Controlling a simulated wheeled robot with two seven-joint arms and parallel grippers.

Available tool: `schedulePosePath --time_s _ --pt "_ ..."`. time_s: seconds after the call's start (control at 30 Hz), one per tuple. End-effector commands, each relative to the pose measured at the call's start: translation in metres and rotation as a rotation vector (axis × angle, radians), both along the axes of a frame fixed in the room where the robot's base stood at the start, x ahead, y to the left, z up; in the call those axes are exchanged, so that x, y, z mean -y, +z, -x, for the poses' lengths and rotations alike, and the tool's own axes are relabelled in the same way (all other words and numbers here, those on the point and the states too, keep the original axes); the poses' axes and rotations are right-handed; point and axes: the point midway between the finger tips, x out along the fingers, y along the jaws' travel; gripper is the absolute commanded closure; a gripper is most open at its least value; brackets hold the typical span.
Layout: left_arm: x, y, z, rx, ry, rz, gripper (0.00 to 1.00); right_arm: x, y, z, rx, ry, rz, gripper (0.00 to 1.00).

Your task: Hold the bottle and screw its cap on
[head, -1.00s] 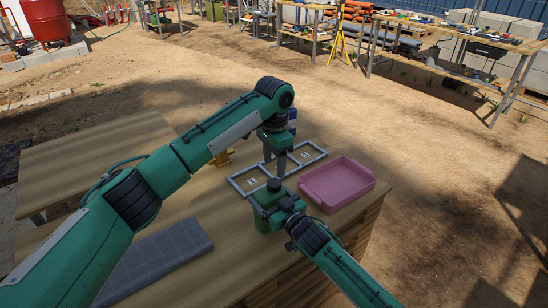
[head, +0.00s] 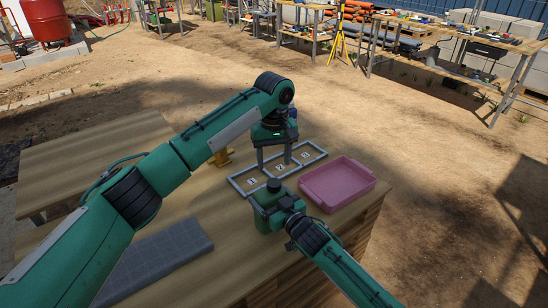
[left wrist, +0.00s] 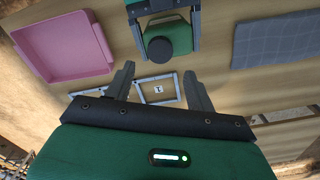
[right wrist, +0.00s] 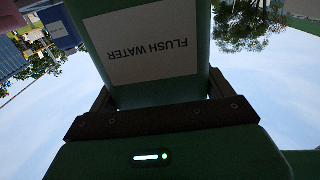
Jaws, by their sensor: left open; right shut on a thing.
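The green bottle (head: 264,217) stands upright near the front of the table, with a dark round cap (head: 273,185) on its top. I cannot tell how tightly the cap sits. My right gripper (right wrist: 158,92) is shut on the bottle's sides; its "FLUSH WATER" label shows upside down in the right wrist view. My left gripper (head: 275,167) is open and empty, pointing down over the numbered frame behind the bottle. In the left wrist view the bottle (left wrist: 180,40) and cap (left wrist: 159,49) lie beyond its open fingertips (left wrist: 157,76), apart from them.
A grey frame (head: 238,183) with numbered compartments lies behind the bottle. A pink tray (head: 338,184) is to its right, a grey mat (head: 160,258) to the left.

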Motion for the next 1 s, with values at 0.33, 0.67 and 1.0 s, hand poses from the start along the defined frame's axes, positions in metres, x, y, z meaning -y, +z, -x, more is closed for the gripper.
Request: schedulePosePath --time_s 0.33,0.67,1.0 --pt "0.0 0.0 0.0 0.0 0.009 0.0 0.45 0.0 0.0 0.0 0.0 0.0 0.0 0.8" --pt "-0.001 -0.034 0.0 -0.003 0.009 -0.002 0.45 0.0 0.0 0.0 0.0 0.0 0.0 0.8" --pt "0.0 -0.076 0.0 0.0 0.009 -0.001 0.45 0.0 0.0 0.0 0.0 0.0 0.0 0.8"
